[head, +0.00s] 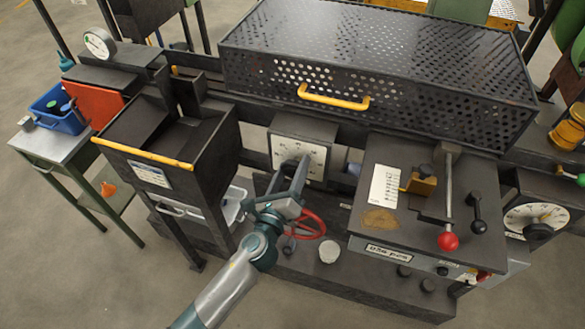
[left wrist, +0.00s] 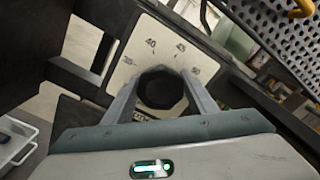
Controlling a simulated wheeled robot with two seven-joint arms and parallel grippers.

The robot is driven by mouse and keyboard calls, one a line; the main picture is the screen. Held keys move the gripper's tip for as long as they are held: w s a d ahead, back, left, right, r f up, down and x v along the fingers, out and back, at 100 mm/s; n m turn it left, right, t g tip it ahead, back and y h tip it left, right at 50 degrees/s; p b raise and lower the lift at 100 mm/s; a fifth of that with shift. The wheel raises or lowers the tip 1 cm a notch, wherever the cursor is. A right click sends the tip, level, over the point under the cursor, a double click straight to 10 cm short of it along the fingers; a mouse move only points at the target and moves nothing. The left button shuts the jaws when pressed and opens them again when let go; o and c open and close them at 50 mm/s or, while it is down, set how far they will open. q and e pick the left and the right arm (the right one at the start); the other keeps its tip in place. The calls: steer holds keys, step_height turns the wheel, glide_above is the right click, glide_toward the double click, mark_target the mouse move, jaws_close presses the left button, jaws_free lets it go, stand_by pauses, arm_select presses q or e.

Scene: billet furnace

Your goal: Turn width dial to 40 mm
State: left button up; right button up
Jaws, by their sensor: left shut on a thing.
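The width dial has a pale scale plate (head: 318,160) on a dark box, left of centre in the head view. In the left wrist view its plate (left wrist: 128,65) shows printed numbers, with 40 readable above the knob. The round black knob (left wrist: 160,87) sits between the fingers of my left gripper (left wrist: 160,90), which is shut on it. In the head view my left gripper (head: 294,172) reaches up to the dial and covers much of the knob. The knob's pointer mark is not visible, so I cannot read the setting. My right gripper is out of view.
A red handwheel (head: 308,225) is close below my left gripper. A perforated guard with a yellow handle (head: 333,97) overhangs the dial. A dark hopper (head: 165,125) stands left. A lever with a red ball (head: 448,241) and another dial (head: 537,217) are right.

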arm_select(q)
steer(key=n+b, duration=0.1)
steer(key=n, duration=0.3)
steer(key=shift+f, duration=0.1)
steer(key=n, duration=0.5)
steer(key=shift+a+f, duration=0.1)
steer(key=n, duration=0.8)
steer(key=shift+f+n, duration=0.15)
steer(key=shift+n, duration=0.15)
steer(key=o, duration=1.1)
steer(key=shift+c, duration=0.2)
